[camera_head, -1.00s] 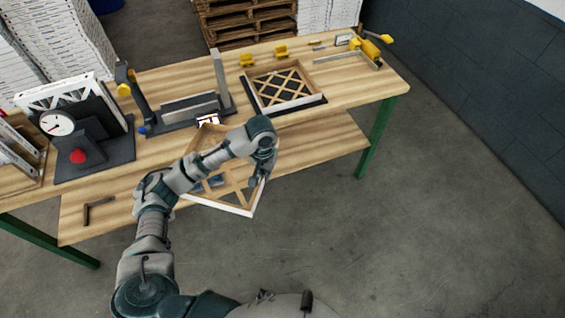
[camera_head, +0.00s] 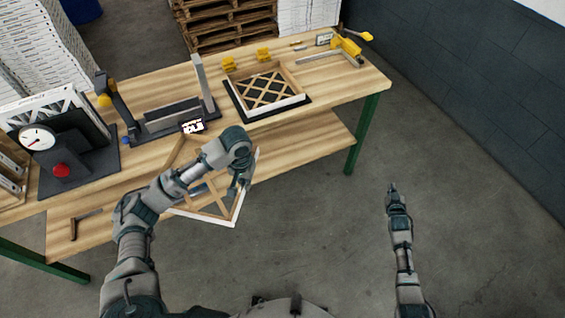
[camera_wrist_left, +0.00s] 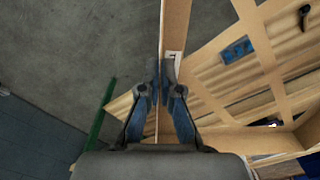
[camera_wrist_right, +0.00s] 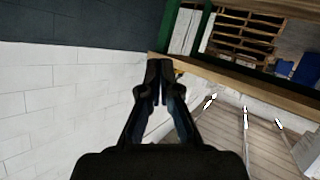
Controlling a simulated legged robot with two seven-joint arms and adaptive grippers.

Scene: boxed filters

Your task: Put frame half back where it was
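The frame half (camera_head: 216,208), a wooden lattice frame with a white edge, hangs tilted at the near side of the table, partly hidden behind my left arm. My left gripper (camera_head: 240,186) is shut on its rim. In the left wrist view the two fingers (camera_wrist_left: 160,92) pinch the thin wooden side wall (camera_wrist_left: 173,40), and the lattice spreads to the right. Another frame half (camera_head: 266,90) with a lattice lies on a dark base on the table. My right gripper (camera_head: 392,190) is away from the table, over the floor, and empty. In the right wrist view its fingertips (camera_wrist_right: 160,72) are together.
The table (camera_head: 330,85) has a lower shelf (camera_head: 300,146). On top stand a dark press-like fixture (camera_head: 170,115), a gauge stand with a red knob (camera_head: 62,170) and a yellow clamp tool (camera_head: 345,46). A small angled tool (camera_head: 74,226) lies at the left.

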